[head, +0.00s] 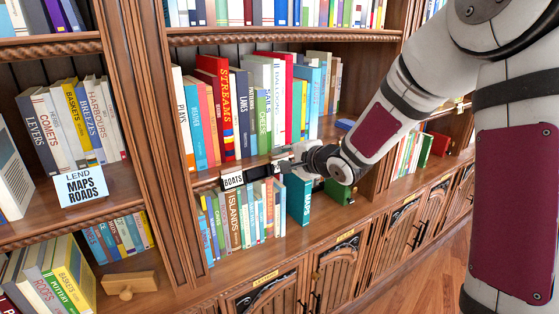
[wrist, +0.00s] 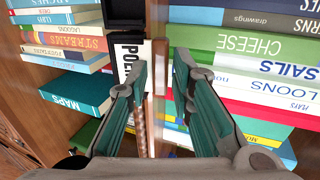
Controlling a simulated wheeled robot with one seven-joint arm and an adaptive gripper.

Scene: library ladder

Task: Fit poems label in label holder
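A white poems label (wrist: 132,48), with the letters "POE" showing, stands sideways at the shelf edge in the wrist view. My near-left finger hides the rest of it. A dark label holder (wrist: 124,12) shows just above it in the picture, and black edging runs along the label's left side. I cannot tell how far the label is in the holder. My gripper (wrist: 160,60) is open, with a clear gap between its fingers. The label lies beside and beyond the left finger. In the head view my gripper (head: 284,164) is at the shelf edge, right of the dark holder (head: 259,172).
A "BOATS" label (head: 232,180) is on the shelf edge left of the holder. Books such as a green "CHEESE" book (wrist: 248,43) stand above the edge. A teal "MAPS" book (head: 299,199) sticks out below my gripper.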

